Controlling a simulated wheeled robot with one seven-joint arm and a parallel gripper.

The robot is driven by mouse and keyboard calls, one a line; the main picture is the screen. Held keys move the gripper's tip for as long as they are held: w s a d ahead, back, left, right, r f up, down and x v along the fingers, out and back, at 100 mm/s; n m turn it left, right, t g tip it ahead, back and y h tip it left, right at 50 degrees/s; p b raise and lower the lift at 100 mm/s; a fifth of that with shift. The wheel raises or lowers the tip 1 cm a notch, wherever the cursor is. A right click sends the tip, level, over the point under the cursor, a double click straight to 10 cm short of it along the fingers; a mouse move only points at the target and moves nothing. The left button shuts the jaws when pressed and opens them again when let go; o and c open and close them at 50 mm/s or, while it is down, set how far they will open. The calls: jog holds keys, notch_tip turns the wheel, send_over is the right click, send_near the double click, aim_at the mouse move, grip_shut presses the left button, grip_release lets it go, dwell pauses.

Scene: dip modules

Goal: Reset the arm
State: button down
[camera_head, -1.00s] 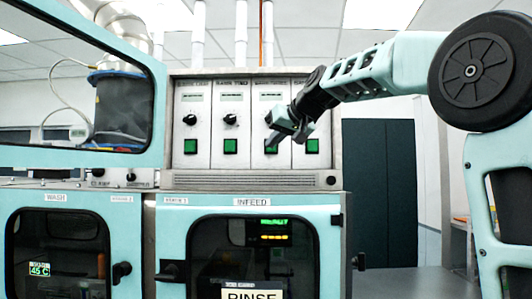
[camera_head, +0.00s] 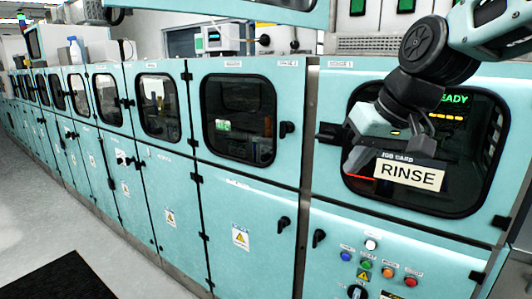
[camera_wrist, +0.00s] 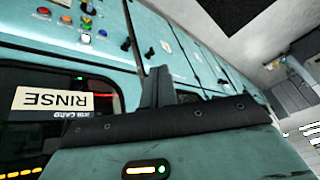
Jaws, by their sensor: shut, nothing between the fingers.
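My gripper (camera_head: 424,142) is in front of the right-hand machine door in the head view, pointing down, just above the RINSE job card (camera_head: 410,174). Its dark fingers are together with nothing between them. In the wrist view the gripper's fingers (camera_wrist: 160,82) rise from the teal gripper body. The RINSE card (camera_wrist: 62,102) appears tilted and upside down at the left there. I cannot tell whether the gripper touches the card or the door.
A long row of teal cabinets with windowed doors (camera_head: 240,118) runs to the left. Below the card is a panel of coloured buttons (camera_head: 388,272). A door handle (camera_head: 318,238) sticks out beside it. The grey floor (camera_head: 40,215) at left is open, with a black mat (camera_head: 60,280).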

jog(key=s+a+f+n+g+h+b, duration=0.1)
jog(key=s+f+n+g+h+b, duration=0.1)
jog(key=s+f, duration=1.8)
jog(key=s+n+g+b, duration=0.1)
jog(key=s+n+g, duration=0.1)
jog(key=s, duration=0.1)
jog(key=shift+s+a+n+g+h, duration=0.3)
jog(key=shift+a+n+h, duration=0.1)
jog(key=c, duration=2.1)
grip_release()
jog(key=shift+c, duration=0.2)
